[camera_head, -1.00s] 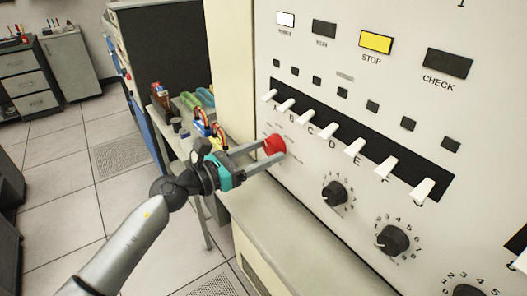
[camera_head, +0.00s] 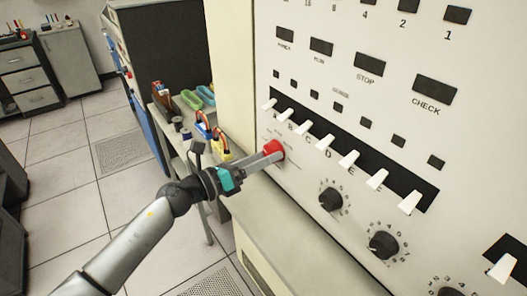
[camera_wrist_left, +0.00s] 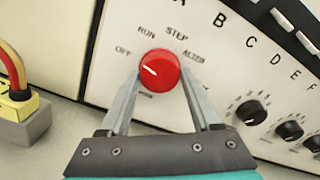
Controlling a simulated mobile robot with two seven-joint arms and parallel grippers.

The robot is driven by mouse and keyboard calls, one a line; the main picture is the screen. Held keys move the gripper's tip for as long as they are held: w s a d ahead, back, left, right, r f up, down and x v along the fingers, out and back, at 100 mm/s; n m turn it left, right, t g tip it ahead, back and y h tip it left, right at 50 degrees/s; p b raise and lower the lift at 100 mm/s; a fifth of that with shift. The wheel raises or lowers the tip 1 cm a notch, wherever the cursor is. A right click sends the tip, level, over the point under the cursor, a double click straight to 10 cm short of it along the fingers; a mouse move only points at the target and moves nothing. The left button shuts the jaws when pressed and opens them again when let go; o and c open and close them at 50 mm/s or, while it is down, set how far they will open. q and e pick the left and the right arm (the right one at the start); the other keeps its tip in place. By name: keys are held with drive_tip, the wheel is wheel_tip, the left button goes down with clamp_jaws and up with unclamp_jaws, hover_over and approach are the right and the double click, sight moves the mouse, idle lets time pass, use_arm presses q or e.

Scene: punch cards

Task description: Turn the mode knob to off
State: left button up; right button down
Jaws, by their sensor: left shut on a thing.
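The red mode knob (camera_head: 273,149) sits on the cream panel's left part in the head view. My left gripper (camera_head: 277,155) is shut on it, its fingers rolled so they nearly overlap in this view. In the left wrist view the round red knob (camera_wrist_left: 158,66) lies between the two fingertips of my left gripper (camera_wrist_left: 160,78). Its white pointer mark points left and slightly up, towards the OFF label (camera_wrist_left: 123,51). RUN, STEP and ALTER labels stand around it; the MODE label is below. My right gripper is not in view.
White toggle switches (camera_head: 349,159) run in a black slot right of the knob. Black dials (camera_head: 331,199) sit below them. The STOP lamp (camera_head: 369,65) and its neighbours are dark. A side table (camera_head: 170,135) with coloured items stands left of the panel.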

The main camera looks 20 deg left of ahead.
use_arm(q)
drive_tip(key=shift+n+p, duration=0.6)
drive_tip(key=shift+n, duration=0.7)
drive_tip(key=o, duration=1.3)
drive_tip(key=shift+o, duration=0.2)
drive_tip(key=shift+s, duration=0.1)
drive_tip(key=b+v, duration=0.2)
drive_tip(key=v, duration=1.3)
drive_tip(key=shift+b, duration=0.3)
drive_tip(key=shift+n, duration=0.3)
